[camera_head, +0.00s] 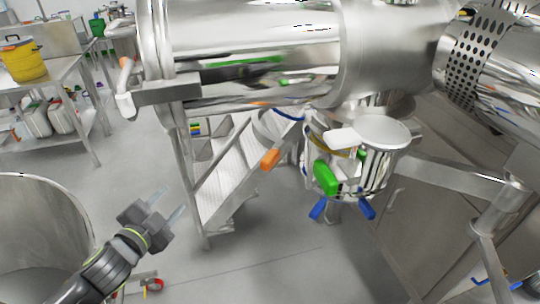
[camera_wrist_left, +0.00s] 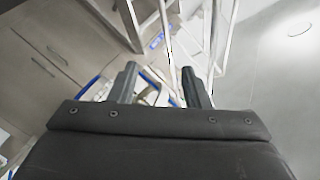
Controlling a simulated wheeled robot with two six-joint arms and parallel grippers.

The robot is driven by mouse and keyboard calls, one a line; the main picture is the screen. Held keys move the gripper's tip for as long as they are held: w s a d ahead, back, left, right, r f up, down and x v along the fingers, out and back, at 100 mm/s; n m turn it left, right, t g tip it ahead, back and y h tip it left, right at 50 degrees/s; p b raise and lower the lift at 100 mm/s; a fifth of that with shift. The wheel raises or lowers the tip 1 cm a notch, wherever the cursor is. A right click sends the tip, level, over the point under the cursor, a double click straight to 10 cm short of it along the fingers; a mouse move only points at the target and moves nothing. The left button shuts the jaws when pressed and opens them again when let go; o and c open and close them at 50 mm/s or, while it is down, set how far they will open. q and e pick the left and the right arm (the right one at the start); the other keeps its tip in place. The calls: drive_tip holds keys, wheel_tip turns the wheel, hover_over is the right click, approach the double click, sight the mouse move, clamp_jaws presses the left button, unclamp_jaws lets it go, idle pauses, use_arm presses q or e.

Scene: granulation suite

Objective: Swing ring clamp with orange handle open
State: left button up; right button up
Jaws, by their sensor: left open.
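An orange handle (camera_head: 270,159) hangs below the large steel cylinder, near a ring with a blue edge (camera_head: 290,114) to its upper right. How the handle joins the ring clamp is too small to tell. My left gripper (camera_head: 165,198) is at the lower left, open and empty, well apart from the handle and to its lower left. In the left wrist view its two fingers (camera_wrist_left: 160,88) stand apart with nothing held between them; I cannot make out the orange handle there. My right gripper is not in view.
A steel vessel with a green handle (camera_head: 325,177) and blue handles hangs right of the orange handle. Steel steps (camera_head: 222,180) stand behind. Another orange-tipped handle (camera_head: 124,76) is at the cylinder's left end. A large open drum (camera_head: 35,225) stands lower left. Central floor is clear.

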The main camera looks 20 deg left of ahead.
use_arm(q)
drive_tip(key=w+d+r+m+h, duration=0.2)
drive_tip(key=d+r+m+h, duration=0.2)
drive_tip(key=r+m+h, duration=0.45)
drive_tip(key=m+g+h+b, duration=0.1)
drive_tip(key=m+g+h, duration=0.6)
drive_tip(key=m, duration=0.4)
approach(270, 160)
drive_tip(key=shift+t, duration=0.3)
drive_tip(key=p+x, duration=0.1)
drive_tip(key=x, duration=0.2)
drive_tip(key=p+x, duration=0.2)
drive_tip(key=x, duration=0.1)
drive_tip(key=w+f+p+x, duration=0.1)
drive_tip(key=x, duration=0.2)
drive_tip(key=shift+a+f+p, duration=0.15)
drive_tip(key=shift+a+p, duration=0.2)
drive_tip(key=shift+x, duration=0.75)
drive_tip(key=shift+f, duration=0.1)
drive_tip(key=shift+c, duration=0.3)
clamp_jaws()
